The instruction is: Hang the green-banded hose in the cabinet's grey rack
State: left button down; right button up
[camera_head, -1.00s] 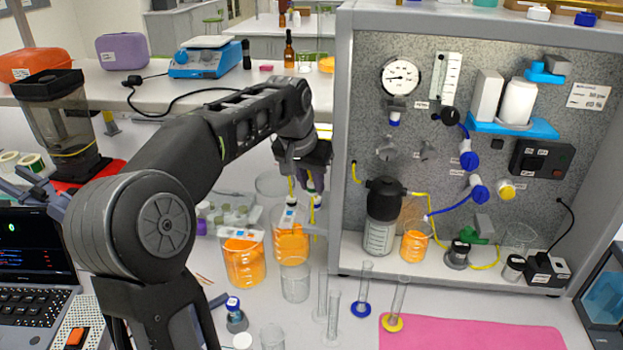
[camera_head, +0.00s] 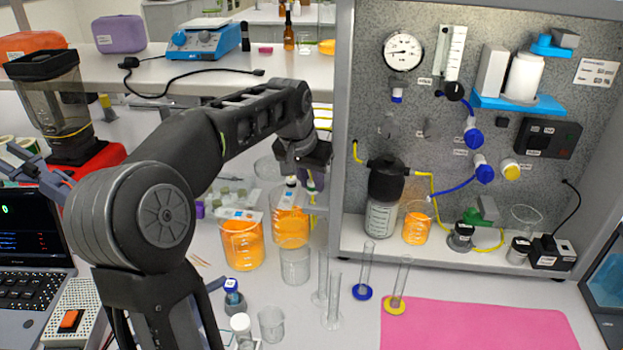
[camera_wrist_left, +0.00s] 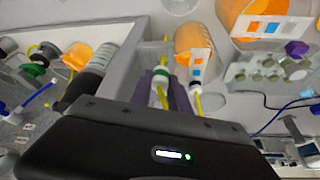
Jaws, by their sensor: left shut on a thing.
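My left gripper (camera_head: 308,172) is beside the cabinet's left edge, seen from behind its wrist. In the left wrist view its purple fingers (camera_wrist_left: 161,92) are shut on the green-banded hose (camera_wrist_left: 160,78), a white fitting with a green band and a yellow tube. In the head view only a small part of this hose (camera_head: 311,186) shows below the gripper. The grey rack (camera_head: 316,210) sticks out from the cabinet's left side; it also shows in the wrist view (camera_wrist_left: 150,54), close to the hose. I cannot tell whether they touch. My right gripper is not in view.
A second fitting with a dark band (camera_wrist_left: 195,88) and yellow tube is right beside the held hose. Beakers of orange liquid (camera_head: 242,246) stand below, with an empty beaker (camera_head: 295,266) and glass cylinders (camera_head: 334,305) in front. The pink mat (camera_head: 480,325) is clear.

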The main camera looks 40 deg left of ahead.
pick_arm(q)
jog(key=shift+f+b, duration=0.9)
jog(key=shift+f, duration=0.6)
jog(key=c, duration=1.1)
grip_release()
jog(key=shift+c, duration=0.2)
jog(key=shift+b+v, duration=0.6)
jog(key=shift+v, duration=3.3)
jog(key=shift+s+f, duration=0.1)
jog(key=shift+s, duration=0.05)
